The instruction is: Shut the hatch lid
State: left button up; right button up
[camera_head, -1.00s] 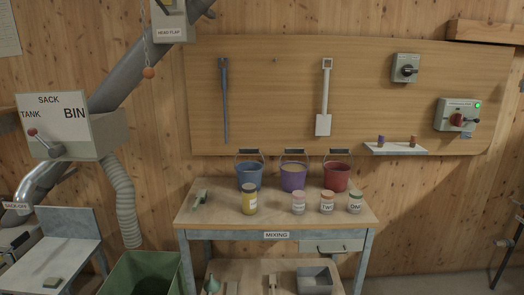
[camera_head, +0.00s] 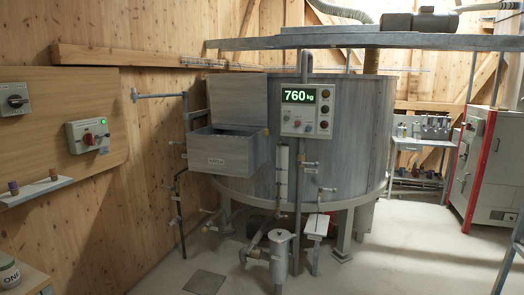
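The hatch lid (camera_head: 238,99) is a grey panel standing raised at the back of a grey box-shaped hatch (camera_head: 217,158) on the front left of the large round mixer tank (camera_head: 345,125). The hatch's top is open, and its inside is only partly visible. Neither of my grippers is in view.
A control panel (camera_head: 306,111) reading 760 kg is on the tank, right of the hatch. Pipes and valves stand below, with a small canister (camera_head: 281,258). A red-edged cabinet (camera_head: 480,170) and a shelf rack (camera_head: 418,160) are at right. The floor (camera_head: 400,245) in front is largely clear.

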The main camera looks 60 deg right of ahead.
aim_at(236, 99)
jog(key=z, duration=1.75)
jog(key=i+j, duration=0.1)
jog(key=i+l+z, duration=0.05)
jog(key=i, duration=0.05)
